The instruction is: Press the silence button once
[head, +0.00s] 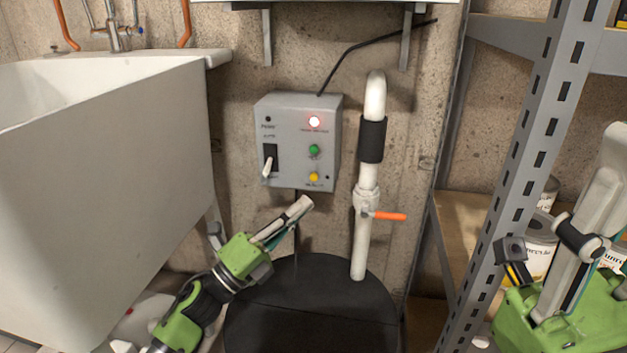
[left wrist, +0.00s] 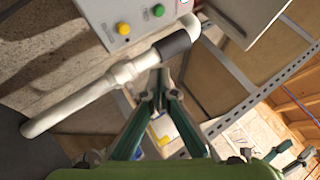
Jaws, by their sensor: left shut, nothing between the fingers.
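A grey control box (head: 291,135) is fixed to the concrete wall in the head view. The labels are too small to read surely. My left gripper (head: 304,203) is shut and empty, just below the box and apart from it. The left wrist view also shows the yellow button (left wrist: 123,28), the green button (left wrist: 158,10) and the closed fingertips (left wrist: 161,82). My right gripper (head: 560,265) is at the right edge, its finger opening unclear.
A white pipe (head: 361,240) with an orange lever (head: 390,216) rises from a black round lid (head: 310,290), right of the box. A white switch lever (head: 267,168) sticks out of the box. A large sink (head: 110,160) is left; metal shelving (head: 530,150) with cans is right.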

